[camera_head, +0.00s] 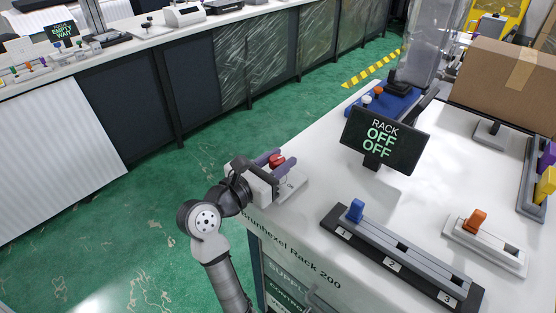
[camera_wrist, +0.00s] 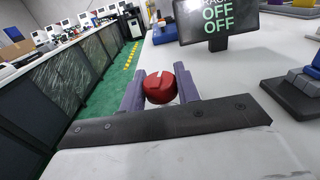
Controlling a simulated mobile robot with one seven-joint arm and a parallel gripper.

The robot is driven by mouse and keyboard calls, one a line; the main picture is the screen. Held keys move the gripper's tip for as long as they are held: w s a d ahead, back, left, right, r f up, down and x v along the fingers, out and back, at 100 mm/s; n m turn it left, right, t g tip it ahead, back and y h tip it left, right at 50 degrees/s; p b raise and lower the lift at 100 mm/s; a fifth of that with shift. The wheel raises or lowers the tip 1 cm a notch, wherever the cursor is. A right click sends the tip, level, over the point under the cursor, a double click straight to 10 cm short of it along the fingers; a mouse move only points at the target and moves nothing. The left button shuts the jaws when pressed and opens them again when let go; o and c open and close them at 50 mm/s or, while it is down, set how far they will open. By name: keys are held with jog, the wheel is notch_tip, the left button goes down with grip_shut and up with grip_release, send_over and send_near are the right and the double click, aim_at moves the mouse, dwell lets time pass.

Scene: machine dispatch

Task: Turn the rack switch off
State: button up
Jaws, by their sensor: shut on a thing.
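The rack switch is a red knob (camera_head: 276,160) on a light base plate (camera_head: 291,186) at the near left corner of the white rack top. My gripper (camera_head: 268,158) is at that knob, and its two purple-grey fingers are shut on it. In the wrist view the red knob (camera_wrist: 160,87) sits between the fingers, with a pale mark line on its face. The rack display (camera_head: 384,139) reads "RACK OFF OFF" in white and green. It also shows in the wrist view (camera_wrist: 218,18). The knob's underside is hidden.
A numbered rail (camera_head: 400,257) with a blue slider (camera_head: 355,211) lies right of the switch. An orange-handled slider (camera_head: 475,221) is beyond it. A blue base with knobs (camera_head: 390,101) and a cardboard box (camera_head: 505,80) stand behind. Green floor is open at left.

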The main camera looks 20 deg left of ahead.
jog(key=n+y+p, duration=0.1)
jog(key=y, duration=0.1)
jog(key=shift+r+n+t+y, duration=0.1)
jog(key=shift+n+t+y, duration=0.2)
jog(key=shift+n+t, duration=0.1)
jog(key=shift+n+y+p, duration=0.6)
jog(key=shift+y+p, duration=0.05)
jog(key=shift+y, duration=0.35)
jog(key=o, duration=1)
jog(key=s+p, duration=0.1)
jog(key=s, duration=0.3)
jog(key=s+a+p, duration=0.1)
jog(key=s, duration=0.4)
jog(key=s+p, duration=0.1)
jog(key=s, duration=0.3)
jog(key=shift+s+a+p, duration=0.3)
jog(key=shift+s+p, duration=0.05)
jog(key=shift+p, duration=0.05)
